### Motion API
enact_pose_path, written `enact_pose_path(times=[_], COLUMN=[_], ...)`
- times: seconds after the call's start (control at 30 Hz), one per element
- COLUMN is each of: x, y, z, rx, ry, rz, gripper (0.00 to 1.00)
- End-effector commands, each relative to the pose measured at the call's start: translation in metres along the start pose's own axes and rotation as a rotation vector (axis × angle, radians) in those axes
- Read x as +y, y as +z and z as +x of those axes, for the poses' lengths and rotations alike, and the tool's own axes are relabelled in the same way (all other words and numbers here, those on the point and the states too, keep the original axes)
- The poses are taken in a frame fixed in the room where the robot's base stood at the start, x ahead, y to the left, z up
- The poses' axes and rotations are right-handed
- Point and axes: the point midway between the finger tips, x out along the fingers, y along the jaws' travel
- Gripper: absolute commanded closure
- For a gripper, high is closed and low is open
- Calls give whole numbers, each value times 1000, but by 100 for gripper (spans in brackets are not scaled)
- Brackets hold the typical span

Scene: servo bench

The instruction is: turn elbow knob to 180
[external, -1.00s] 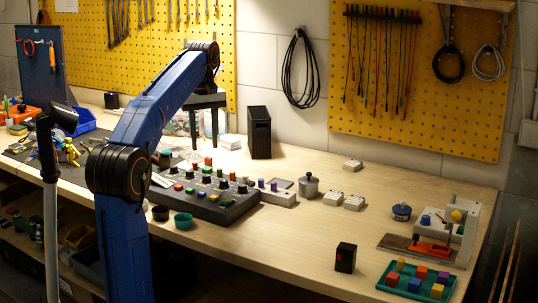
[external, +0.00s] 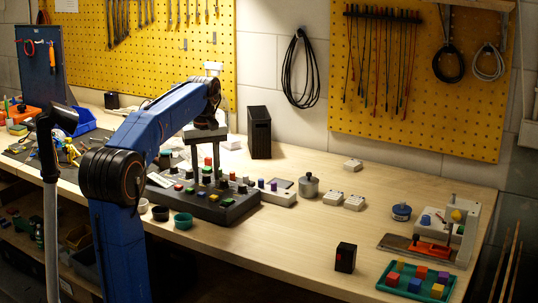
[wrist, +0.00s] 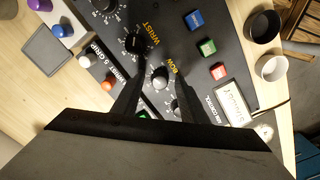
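The sloped black control panel (external: 235,210) stands on the bench with rows of knobs and coloured buttons. In the wrist view, the elbow knob (wrist: 160,77) is dark with a pale top, beside a partly hidden yellow label reading "BOW". My gripper (wrist: 161,70) is open, with one finger on each side of this knob. I cannot tell whether the fingers touch it. In the external view, my gripper (external: 205,172) points down over the panel. The wrist knob (wrist: 135,42) sits close by, near the left finger. The elbow knob's pointer setting is not readable.
Blue, green and red buttons (wrist: 208,47) lie right of the knob. Two small cups, one black (wrist: 262,24) and one white (wrist: 271,67), stand beside the panel.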

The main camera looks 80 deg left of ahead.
Motion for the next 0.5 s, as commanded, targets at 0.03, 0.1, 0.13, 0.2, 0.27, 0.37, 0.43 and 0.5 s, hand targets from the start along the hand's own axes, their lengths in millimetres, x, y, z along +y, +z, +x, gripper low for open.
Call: enact_pose_path(times=[0.03, 0.1, 0.13, 0.2, 0.27, 0.37, 0.43, 0.5], x=[0, 0, 0, 0, 0, 0, 0, 0], y=[0, 0, 0, 0, 0, 0, 0, 0], z=[0, 0, 0, 0, 0, 0, 0, 0], rx=[0, 0, 0, 0, 0, 0, 0, 0], ry=[0, 0, 0, 0, 0, 0, 0, 0], rz=[0, 0, 0, 0, 0, 1, 6, 17], gripper=[61, 73, 80, 96, 100, 100, 100, 100])
